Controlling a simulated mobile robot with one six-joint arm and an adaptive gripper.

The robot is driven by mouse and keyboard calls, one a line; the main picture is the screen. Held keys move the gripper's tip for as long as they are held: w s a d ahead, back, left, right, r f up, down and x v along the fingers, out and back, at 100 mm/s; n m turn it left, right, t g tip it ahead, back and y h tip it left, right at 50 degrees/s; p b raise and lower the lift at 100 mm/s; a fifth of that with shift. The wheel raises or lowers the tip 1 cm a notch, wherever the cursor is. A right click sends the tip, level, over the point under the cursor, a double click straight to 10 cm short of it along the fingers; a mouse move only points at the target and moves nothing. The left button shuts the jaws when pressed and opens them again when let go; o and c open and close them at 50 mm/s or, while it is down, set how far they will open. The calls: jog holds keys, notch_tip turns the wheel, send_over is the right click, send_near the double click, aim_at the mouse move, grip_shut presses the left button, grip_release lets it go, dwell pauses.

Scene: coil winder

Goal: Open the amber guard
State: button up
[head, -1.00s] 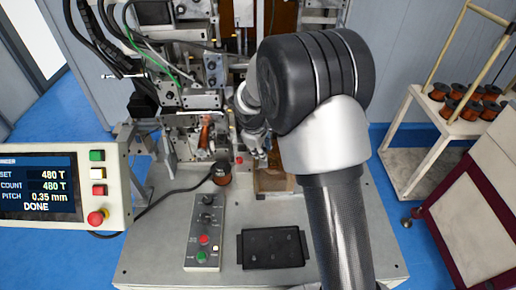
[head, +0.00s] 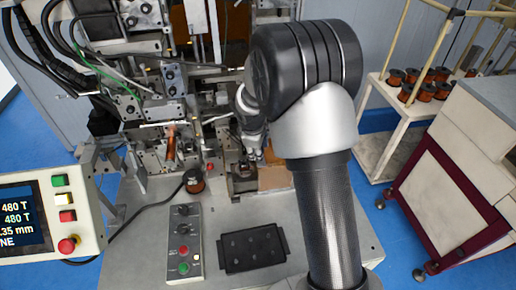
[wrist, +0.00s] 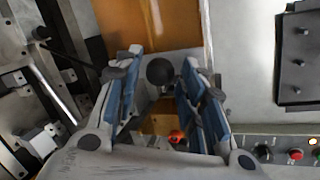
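The amber guard shows in the wrist view as a flat orange panel (wrist: 150,25) beyond my fingertips. In the head view it is a small amber-brown panel (head: 273,178) on the machine table, partly hidden by my arm. A round black knob (wrist: 160,72) sits in front of the panel, between my fingertips. My gripper (wrist: 160,75) has its two blue-padded fingers spread on either side of the knob, with small gaps visible; contact is unclear. In the head view my gripper (head: 254,148) is small and partly hidden beside the guard.
A control box (head: 183,238) and a black tray (head: 252,248) lie at the table's front. The winder mechanism (head: 150,100) crowds the left and back. A display panel (head: 40,215) stands at far left.

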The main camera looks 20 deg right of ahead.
jog(key=shift+o, duration=0.5)
jog(key=v, duration=1.2)
jog(key=s+a+r+m+t+y+b, duration=0.1)
jog(key=s+a+m+b, duration=0.2)
jog(key=s, duration=0.5)
jog(key=s+a+m+b, duration=0.1)
jog(key=s+m+b, duration=0.2)
jog(key=s+b, duration=0.4)
jog(key=s+a+f+m+b, duration=0.1)
jog(key=s+f+m+b, duration=0.1)
jog(key=s, duration=0.5)
jog(key=s+a+f+m+y+b, duration=0.1)
jog(key=s+a+f+m+b, duration=0.1)
jog(key=s, duration=0.5)
notch_tip(320, 180, down, 3)
jog(key=shift+s+r+t+b, duration=0.1)
jog(key=shift+s+t+b, duration=0.2)
jog(key=shift+b, duration=0.2)
